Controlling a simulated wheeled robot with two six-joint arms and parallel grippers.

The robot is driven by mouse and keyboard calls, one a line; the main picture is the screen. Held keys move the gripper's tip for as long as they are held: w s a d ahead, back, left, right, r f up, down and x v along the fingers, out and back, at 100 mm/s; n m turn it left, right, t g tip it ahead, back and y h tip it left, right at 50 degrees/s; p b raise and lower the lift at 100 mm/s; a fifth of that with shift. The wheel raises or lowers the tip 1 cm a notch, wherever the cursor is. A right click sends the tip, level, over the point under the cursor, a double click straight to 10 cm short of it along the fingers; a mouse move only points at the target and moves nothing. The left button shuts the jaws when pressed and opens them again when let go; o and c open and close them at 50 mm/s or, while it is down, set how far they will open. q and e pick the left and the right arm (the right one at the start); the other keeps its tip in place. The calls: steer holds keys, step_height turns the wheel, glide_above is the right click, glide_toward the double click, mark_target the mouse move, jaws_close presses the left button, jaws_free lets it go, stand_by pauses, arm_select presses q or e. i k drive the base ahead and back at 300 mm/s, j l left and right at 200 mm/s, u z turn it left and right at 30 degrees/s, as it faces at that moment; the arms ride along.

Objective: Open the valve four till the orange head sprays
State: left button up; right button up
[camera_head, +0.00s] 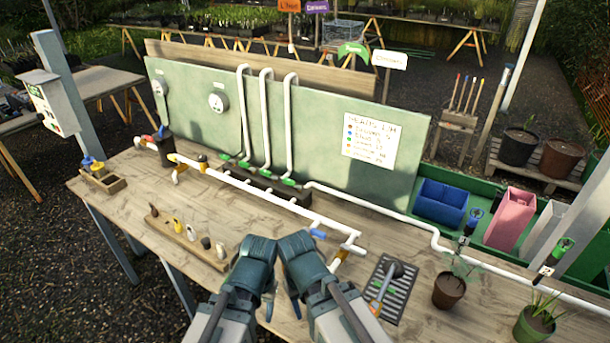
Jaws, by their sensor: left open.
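A white pipe manifold (262,190) runs across the wooden table, with coloured fittings along it. I cannot read which valve is four. I cannot identify the orange head for certain, and no spray shows. My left gripper (268,302) is above the table's front part, below the manifold, open and empty. My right gripper (293,304) is close beside it; its fingers are mostly hidden.
A wooden block with several pegs (187,238) lies at front left. A dark grate (392,290) with a grey tool and potted plants (448,290) are to the right. A green panel (300,130) with a lettered sign (370,138) stands behind.

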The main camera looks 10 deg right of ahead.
mark_target(291, 183)
steer(key=i+j+z, duration=0.15)
steer(key=j+z, duration=0.15)
steer(key=z, duration=0.15)
steer(key=i+j+z, duration=0.1)
steer(key=j+z, duration=0.6)
steer(key=z, duration=0.15)
steer(key=j+z, duration=0.4)
steer(key=i, duration=0.05)
